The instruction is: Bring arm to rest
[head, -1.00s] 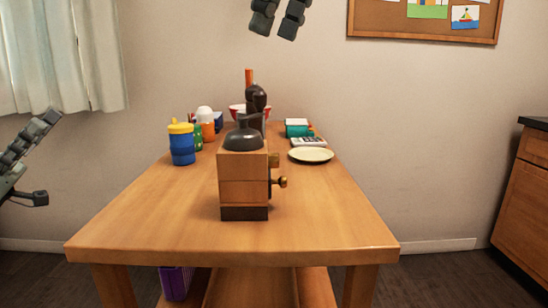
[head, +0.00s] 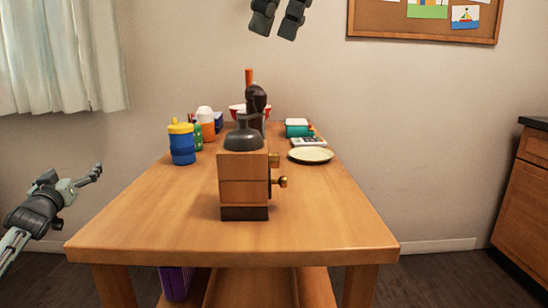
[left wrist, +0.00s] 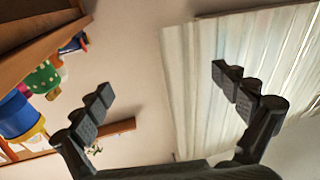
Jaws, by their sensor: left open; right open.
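My left gripper (head: 88,177) is at the left of the head view, off the left side of the wooden table (head: 320,215) and touching nothing. In the left wrist view its two fingers (left wrist: 165,84) are spread apart with nothing between them. My right gripper (head: 276,32) hangs at the top of the head view, in front of the wall. Its two fingers are apart and empty, and the rest of that arm is out of view.
A wooden coffee grinder (head: 243,180) stands mid-table. A blue and yellow cup (head: 181,145) is at the table's left, and a plate (head: 311,155) at its right. A curtain (head: 60,55) hangs at the left, and a cabinet (head: 525,190) stands at the right.

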